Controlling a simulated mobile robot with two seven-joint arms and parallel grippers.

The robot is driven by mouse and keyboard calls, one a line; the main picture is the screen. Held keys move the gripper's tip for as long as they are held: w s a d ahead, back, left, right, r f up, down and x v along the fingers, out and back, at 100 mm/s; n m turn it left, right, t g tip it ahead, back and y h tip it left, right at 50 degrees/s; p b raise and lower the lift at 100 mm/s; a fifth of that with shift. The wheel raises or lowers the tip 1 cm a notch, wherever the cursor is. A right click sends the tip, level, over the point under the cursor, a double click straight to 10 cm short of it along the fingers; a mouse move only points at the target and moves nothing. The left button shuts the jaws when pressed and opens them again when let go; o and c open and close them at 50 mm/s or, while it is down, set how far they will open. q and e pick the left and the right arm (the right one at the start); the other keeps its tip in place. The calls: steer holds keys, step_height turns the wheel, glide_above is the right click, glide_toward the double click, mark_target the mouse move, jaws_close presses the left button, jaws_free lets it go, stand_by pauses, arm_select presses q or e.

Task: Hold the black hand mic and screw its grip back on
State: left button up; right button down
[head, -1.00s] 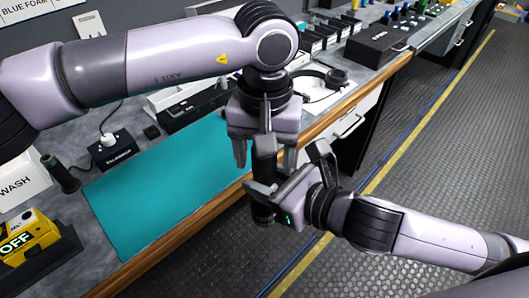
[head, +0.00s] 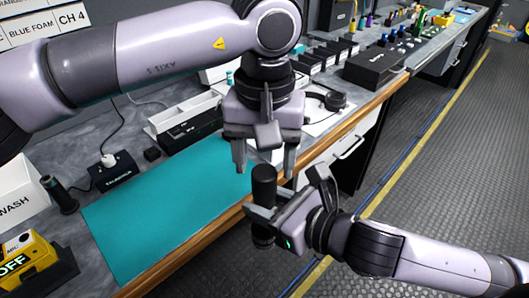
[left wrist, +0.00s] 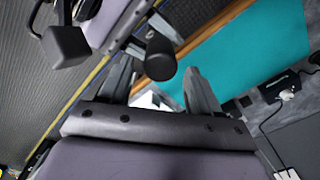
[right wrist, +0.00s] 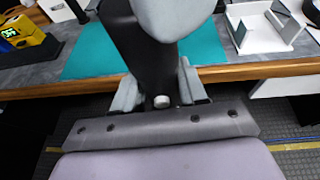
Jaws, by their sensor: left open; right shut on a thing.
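The black hand mic (head: 263,188) is upright in my right gripper (head: 264,214), which is shut around its middle, beyond the bench's front edge. In the left wrist view its round dark end (left wrist: 161,62) faces the camera between the fingers. In the right wrist view its dark body (right wrist: 138,45) rises from between the jaws. My left gripper (head: 266,166) is open, pointing down just above the mic's top, and holds nothing. I cannot tell where the grip meets the mic. A pale rounded part covers the mic's upper end in the right wrist view.
A teal mat (head: 165,208) lies bare on the bench. A dark cylinder (head: 58,195) stands at the left near a yellow device (head: 22,258). A white holder (head: 185,116), headphones (head: 328,98) and black boxes line the back. Open floor lies right.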

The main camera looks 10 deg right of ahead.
arm_select(q)
steer(key=n, duration=0.3)
steer(key=shift+r, duration=0.2)
steer(key=n, duration=0.4)
steer(key=shift+r+n, duration=0.25)
steer(key=shift+n, duration=0.15)
steer(key=n, duration=0.4)
steer(key=shift+r, duration=0.3)
steer(key=n, duration=0.3)
steer(key=shift+r, duration=0.15)
steer(key=n, duration=0.6)
steer(key=shift+r+n, duration=0.3)
steer(key=shift+r, duration=0.1)
steer(key=n, duration=0.4)
steer(key=shift+r, duration=0.25)
steer(key=n, duration=0.3)
steer(key=shift+r, duration=0.2)
steer(key=shift+f, duration=0.1)
